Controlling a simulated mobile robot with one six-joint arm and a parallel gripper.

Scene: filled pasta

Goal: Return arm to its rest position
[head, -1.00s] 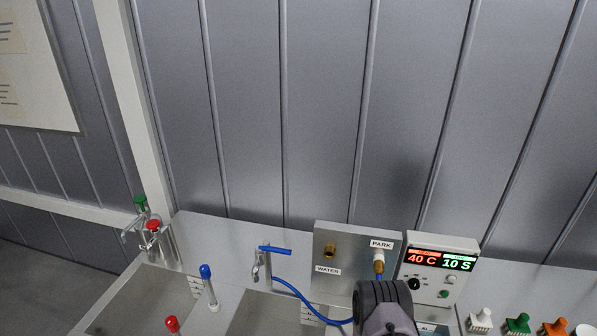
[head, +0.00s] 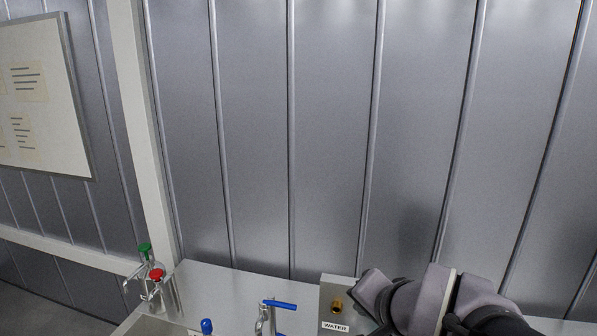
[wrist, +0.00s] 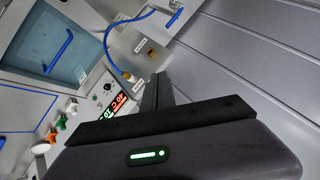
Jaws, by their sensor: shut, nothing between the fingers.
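My gripper (wrist: 157,90) shows in the wrist view as dark fingers pressed together, shut and empty. It points towards the metal panel (wrist: 140,47) with the blue hose (wrist: 108,50), apart from it as far as I can tell. In the head view my grey and black arm (head: 430,300) rises at the bottom right, in front of the panel marked WATER (head: 333,300). The gripper's fingers cannot be made out in the head view.
Taps with green and red knobs (head: 150,268) stand at the left, and a blue-handled tap (head: 272,312) beside the panel. The control box (wrist: 108,95), brushes (wrist: 62,125) and a basin (wrist: 60,50) show in the wrist view. The ribbed wall (head: 330,130) is behind.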

